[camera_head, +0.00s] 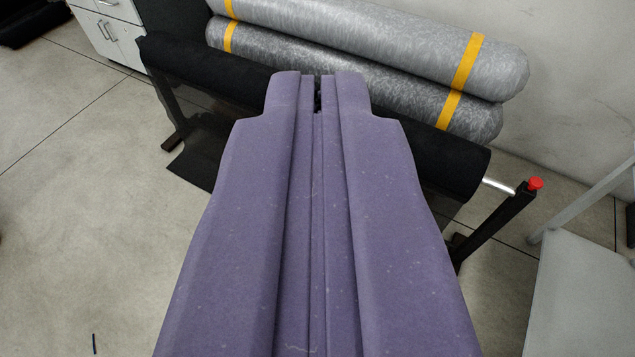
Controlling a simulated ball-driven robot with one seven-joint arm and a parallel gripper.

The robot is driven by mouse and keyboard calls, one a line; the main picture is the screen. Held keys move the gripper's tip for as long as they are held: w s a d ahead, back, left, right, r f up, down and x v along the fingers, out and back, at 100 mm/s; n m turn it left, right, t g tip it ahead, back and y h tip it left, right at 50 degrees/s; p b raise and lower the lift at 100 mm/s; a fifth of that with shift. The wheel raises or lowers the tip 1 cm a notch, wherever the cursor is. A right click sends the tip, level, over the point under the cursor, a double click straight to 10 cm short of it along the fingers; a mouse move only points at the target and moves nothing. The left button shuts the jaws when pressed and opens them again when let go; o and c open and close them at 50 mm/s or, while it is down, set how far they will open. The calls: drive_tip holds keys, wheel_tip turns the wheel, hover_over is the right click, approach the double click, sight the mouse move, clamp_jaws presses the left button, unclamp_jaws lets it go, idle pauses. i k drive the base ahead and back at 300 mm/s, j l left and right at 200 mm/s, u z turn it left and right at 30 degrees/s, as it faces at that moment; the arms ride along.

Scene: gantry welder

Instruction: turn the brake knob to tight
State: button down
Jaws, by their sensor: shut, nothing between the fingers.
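A small red knob (535,183), which looks like the brake knob, sits on top of the black stand post at the right end of a dark roll. Its turn position is too small to tell. My purple gripper (318,82) fills the middle of the view and points away over the dark roll. Its fingers are shut and empty, with only a thin dark slit between them. In the picture, the knob is to the right of and lower than the fingertips, well apart from them. My gripper hides the middle of the dark roll.
The dark roll (455,165) lies on a black stand (490,228) with a silver shaft end (497,186). Grey rolls with yellow bands (385,45) lie behind it by the wall. A grey table (585,295) stands at lower right, a white cabinet (112,38) at upper left. Left floor is mostly clear.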

sight(534, 183)
drive_tip(key=i+l+z, duration=0.1)
drive_tip(key=i+l, duration=0.25)
drive_tip(key=i+l+z, duration=0.1)
drive_tip(key=i+l, duration=0.2)
drive_tip(key=i, duration=0.2)
drive_tip(key=i+l+z, duration=0.15)
drive_tip(key=i, duration=0.25)
drive_tip(key=i+l+z, duration=0.1)
drive_tip(key=i+l, duration=0.2)
drive_tip(key=i, duration=0.15)
drive_tip(key=i+l+z, duration=0.1)
drive_tip(key=i, duration=0.35)
drive_tip(key=l, duration=0.1)
